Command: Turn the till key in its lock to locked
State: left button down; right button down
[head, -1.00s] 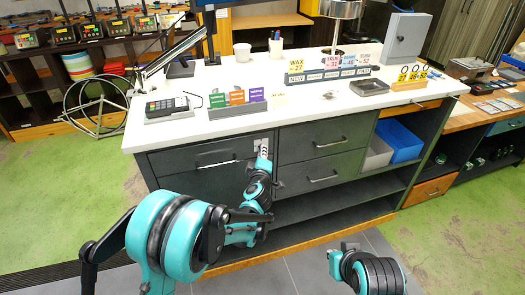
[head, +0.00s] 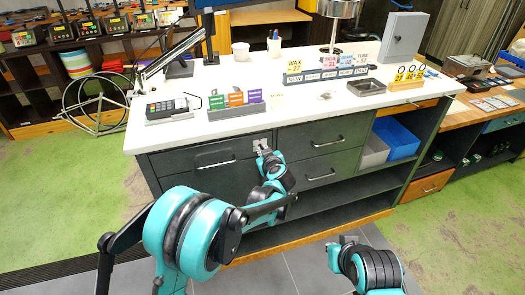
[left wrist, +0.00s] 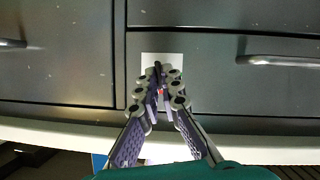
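The lock plate (left wrist: 176,60) is a small pale square on the dark cabinet front; it also shows in the head view (head: 262,139), between the two top drawers. A thin dark piece, apparently the till key (left wrist: 157,68), stands in front of the plate, with a small red spot near it. My left gripper (left wrist: 164,78) is right at the plate. Its fingertips are close together around or beside the dark piece; whether they touch it is unclear. The key's turn position cannot be read. In the head view my right gripper (head: 346,243) is low at the right, away from the cabinet, its fingers unclear.
Drawer handles (head: 328,141) stick out on both sides of the lock. The white counter (head: 225,78) overhangs above, with a card terminal (head: 167,108), colored cards (head: 234,99) and signs. Open shelves and a blue bin (head: 397,138) are to the right. The floor in front is clear.

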pick_arm(q)
jog(key=shift+d+m+y, duration=0.1)
jog(key=shift+m+y, duration=0.5)
jog(key=shift+m, duration=0.2)
jog(key=c, duration=1.7)
grip_release()
jog(key=v, duration=1.2)
jog(key=shift+w+r, duration=0.1)
jog(key=shift+r, duration=0.05)
